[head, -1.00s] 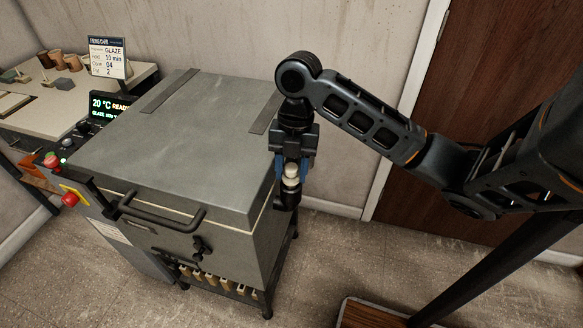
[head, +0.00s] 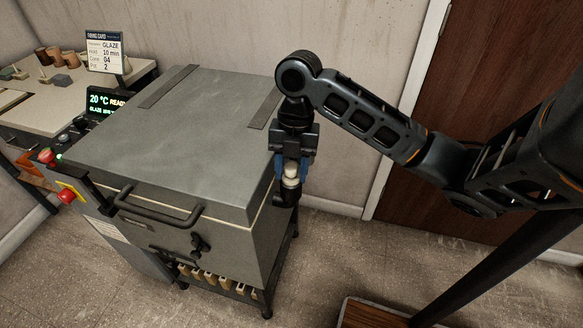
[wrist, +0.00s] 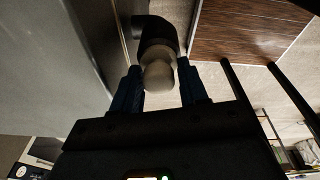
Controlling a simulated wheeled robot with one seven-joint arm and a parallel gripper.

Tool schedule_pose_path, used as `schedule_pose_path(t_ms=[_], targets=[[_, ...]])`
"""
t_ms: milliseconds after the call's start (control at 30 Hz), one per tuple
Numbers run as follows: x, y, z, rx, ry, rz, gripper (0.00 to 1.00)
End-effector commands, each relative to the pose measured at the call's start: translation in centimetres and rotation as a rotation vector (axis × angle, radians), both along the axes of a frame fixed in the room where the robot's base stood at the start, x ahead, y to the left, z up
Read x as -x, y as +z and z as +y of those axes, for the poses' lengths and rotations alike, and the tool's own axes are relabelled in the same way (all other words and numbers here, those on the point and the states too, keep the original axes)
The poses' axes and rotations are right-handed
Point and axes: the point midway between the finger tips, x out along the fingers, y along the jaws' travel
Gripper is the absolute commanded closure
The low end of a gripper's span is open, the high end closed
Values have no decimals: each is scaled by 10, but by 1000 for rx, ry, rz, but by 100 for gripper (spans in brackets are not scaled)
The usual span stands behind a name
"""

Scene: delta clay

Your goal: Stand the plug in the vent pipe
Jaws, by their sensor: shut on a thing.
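The pale plug (head: 291,172) is between the fingers of my gripper (head: 291,178), which is shut on it. The black vent pipe (head: 286,196) is an elbow on the kiln's right side. In the head view the plug shows directly above the pipe's upper end. In the wrist view the plug (wrist: 158,76) lies between the two blue fingertips (wrist: 160,88), with the dark pipe (wrist: 158,38) just beyond it. The plug overlaps the pipe's mouth in both views, so I cannot tell whether it is inside or only above it.
The grey kiln (head: 190,135) stands with its lid closed and a handle (head: 160,210) at the front. A bench (head: 45,110) with clay pots, a firing card (head: 104,50) and a lit display (head: 104,99) are at the left. A brown door (head: 480,90) is behind my arm.

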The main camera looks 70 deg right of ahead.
Motion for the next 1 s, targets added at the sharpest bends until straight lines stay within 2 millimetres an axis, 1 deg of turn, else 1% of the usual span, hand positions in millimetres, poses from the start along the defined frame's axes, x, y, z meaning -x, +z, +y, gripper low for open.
schedule_pose_path(t_ms=[100,133,400,433,733,1000], targets=[[0,0,0,0,0,0,87],[0,0,0,0,0,0,55],[0,0,0,0,0,0,29],[0,0,0,0,0,0,27],[-1,2,0,0,1,-2,27],[-1,21,1,0,2,-5,27]])
